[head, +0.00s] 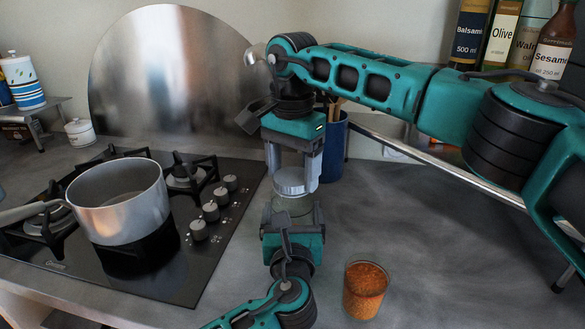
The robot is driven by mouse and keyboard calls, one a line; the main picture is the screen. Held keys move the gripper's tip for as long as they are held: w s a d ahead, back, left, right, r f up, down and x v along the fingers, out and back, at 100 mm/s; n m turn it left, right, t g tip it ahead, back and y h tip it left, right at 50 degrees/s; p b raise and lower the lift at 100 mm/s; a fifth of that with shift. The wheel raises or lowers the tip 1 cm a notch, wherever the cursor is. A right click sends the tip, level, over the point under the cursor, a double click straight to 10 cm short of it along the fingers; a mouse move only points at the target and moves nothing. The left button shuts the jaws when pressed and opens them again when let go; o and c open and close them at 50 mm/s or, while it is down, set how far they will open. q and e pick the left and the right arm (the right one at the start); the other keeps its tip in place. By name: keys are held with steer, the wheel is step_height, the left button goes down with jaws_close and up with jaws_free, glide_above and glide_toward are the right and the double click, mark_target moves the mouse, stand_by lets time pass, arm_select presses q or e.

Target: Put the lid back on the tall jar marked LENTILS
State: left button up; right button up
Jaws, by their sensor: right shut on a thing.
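My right gripper (293,186) points down and is shut on a round silver lid (291,181). A clear glass jar (293,205) stands upright on the counter just below the lid. Whether the lid touches the jar's rim cannot be told. No LENTILS marking can be read on it, and its lower part is hidden by my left gripper. My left gripper (293,213) comes from the front with a finger on either side of the jar. Whether these fingers press on the glass cannot be told.
An open glass of orange grains (365,291) stands at the front, right of my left gripper. A steel saucepan (118,215) sits on the black hob (210,262) at left. A blue utensil pot (334,150) stands behind. Bottles (500,38) line a raised shelf. The right counter is clear.

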steer(key=m, duration=2)
steer(key=shift+m, duration=0.4)
steer(key=m, duration=0.6)
steer(key=shift+m, duration=0.3)
steer(key=o, duration=1.2)
steer(key=shift+f, duration=0.1)
steer(key=shift+c, duration=0.2)
steer(key=shift+r, duration=2.3)
